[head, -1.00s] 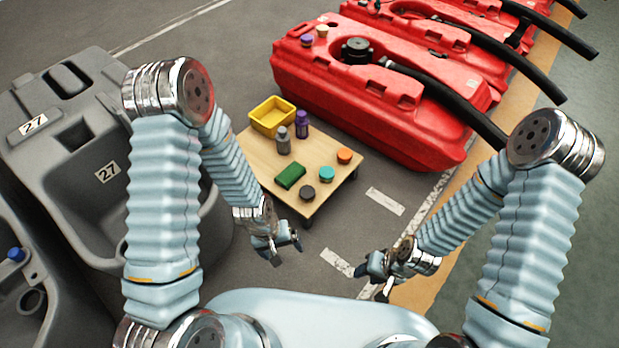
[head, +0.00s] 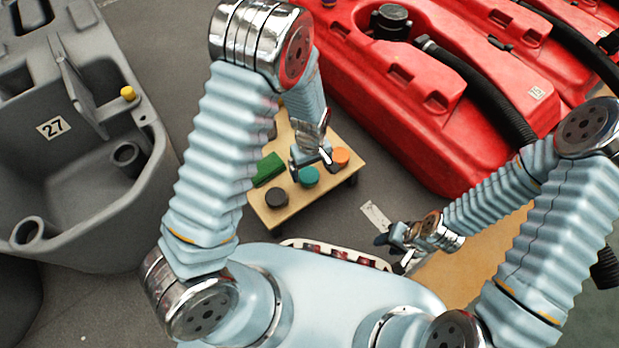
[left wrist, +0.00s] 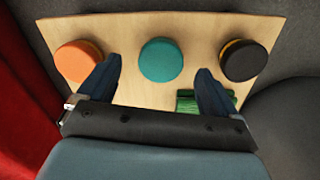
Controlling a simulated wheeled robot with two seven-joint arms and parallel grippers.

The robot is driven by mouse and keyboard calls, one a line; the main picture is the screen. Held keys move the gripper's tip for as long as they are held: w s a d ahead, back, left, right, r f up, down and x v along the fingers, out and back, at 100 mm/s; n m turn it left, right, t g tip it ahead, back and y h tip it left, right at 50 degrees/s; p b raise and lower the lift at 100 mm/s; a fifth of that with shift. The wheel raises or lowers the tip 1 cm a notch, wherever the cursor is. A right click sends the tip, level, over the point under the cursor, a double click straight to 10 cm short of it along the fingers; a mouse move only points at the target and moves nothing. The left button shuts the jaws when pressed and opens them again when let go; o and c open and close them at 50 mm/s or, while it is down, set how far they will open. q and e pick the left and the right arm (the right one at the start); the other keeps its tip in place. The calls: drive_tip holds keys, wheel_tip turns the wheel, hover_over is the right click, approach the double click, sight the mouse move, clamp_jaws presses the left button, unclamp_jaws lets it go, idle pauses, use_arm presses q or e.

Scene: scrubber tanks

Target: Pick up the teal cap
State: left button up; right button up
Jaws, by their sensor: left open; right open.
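The teal cap (head: 309,176) lies on the small wooden table (head: 293,204), between an orange cap (head: 340,156) and a dark cap (head: 277,197). In the left wrist view the teal cap (left wrist: 160,60) sits ahead of and between the two fingers. My left gripper (head: 314,166) is open and empty above the table, right by the teal cap in the head view; the wrist view (left wrist: 158,85) shows its fingers spread wider than the cap. My right gripper (head: 390,252) is open and empty, off the table to the right.
A green block (head: 268,169) lies on the table left of the teal cap; it also shows by one finger in the left wrist view (left wrist: 205,97). Red tanks (head: 440,100) stand behind and right. A grey tank (head: 70,190) stands at left. My left arm hides the table's back part.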

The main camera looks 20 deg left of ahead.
sight(309, 174)
use_arm(q)
drive_tip(key=f, duration=0.1)
drive_tip(key=f+b, duration=0.1)
drive_tip(key=f, duration=0.3)
drive_tip(key=shift+w+a+f+b, duration=0.15)
drive_tip(key=shift+w+a+b, duration=0.1)
drive_tip(key=shift+b, duration=0.15)
drive_tip(key=shift+s, duration=0.1)
drive_tip(key=c, duration=1.1)
